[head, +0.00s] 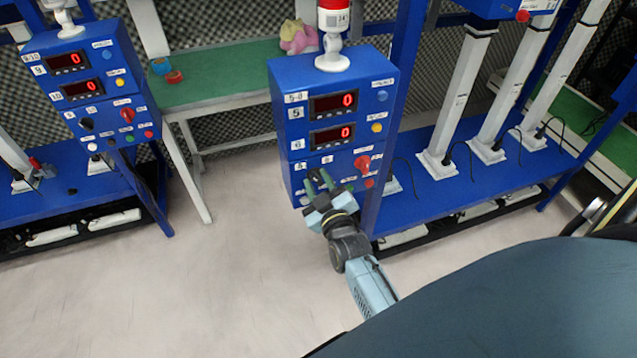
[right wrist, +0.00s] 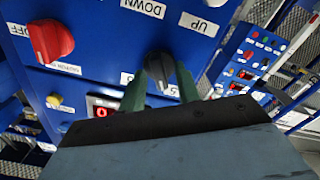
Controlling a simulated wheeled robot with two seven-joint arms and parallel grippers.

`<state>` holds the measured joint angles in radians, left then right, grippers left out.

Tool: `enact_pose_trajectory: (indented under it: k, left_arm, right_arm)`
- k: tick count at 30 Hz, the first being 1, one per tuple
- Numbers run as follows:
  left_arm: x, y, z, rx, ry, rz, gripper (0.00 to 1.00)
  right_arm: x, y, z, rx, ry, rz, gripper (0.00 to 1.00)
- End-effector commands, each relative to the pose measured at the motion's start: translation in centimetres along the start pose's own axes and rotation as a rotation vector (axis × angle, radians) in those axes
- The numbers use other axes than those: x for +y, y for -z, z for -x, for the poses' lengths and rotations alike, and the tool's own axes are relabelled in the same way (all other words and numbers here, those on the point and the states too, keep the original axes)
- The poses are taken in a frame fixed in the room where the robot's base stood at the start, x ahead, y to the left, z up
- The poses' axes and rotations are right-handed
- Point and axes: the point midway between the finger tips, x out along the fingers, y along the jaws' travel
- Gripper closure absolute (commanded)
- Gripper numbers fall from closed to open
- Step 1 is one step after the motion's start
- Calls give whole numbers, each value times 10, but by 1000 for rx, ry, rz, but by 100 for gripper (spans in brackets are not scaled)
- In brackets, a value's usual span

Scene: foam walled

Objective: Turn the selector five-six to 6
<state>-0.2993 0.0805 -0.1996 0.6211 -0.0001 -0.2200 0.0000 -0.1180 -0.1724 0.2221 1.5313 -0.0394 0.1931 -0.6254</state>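The blue control box (head: 325,105) marked 5-6 stands at centre, with two red displays and a red knob. Its selector five-six is a black knob (right wrist: 160,68) in the right wrist view; in the head view my gripper mostly hides it. My right gripper (head: 318,181) is at the lower left of the box's front. In the right wrist view the gripper (right wrist: 162,82) has its two green fingers apart, one on each side of the black knob. A narrow gap seems to remain around its handle. I cannot tell which number the knob points to. My left gripper is not in view.
A red knob (right wrist: 50,41) sits beside the selector, and a yellow button (right wrist: 54,100) is farther off. DOWN and UP labels are close by. A similar blue box (head: 85,90) stands at left. A green-topped table (head: 225,85) is behind. Pale floor is clear at lower left.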

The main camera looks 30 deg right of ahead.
Motion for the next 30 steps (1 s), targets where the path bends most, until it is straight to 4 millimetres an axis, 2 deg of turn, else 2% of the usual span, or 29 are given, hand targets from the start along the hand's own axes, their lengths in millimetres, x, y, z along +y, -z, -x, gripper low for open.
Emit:
enact_pose_trajectory:
  k: [1, 7, 20, 30]
  left_arm:
    - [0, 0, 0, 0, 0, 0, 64]
    - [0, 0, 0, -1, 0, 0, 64]
    - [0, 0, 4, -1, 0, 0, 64]
    - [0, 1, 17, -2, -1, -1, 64]
  right_arm:
    - [0, 0, 0, 0, 0, 0, 75]
    - [0, 0, 0, 0, 0, 0, 100]
    - [1, 0, 0, 0, 1, -58, 100]
    - [2, 1, 1, -2, 2, -307, 100]
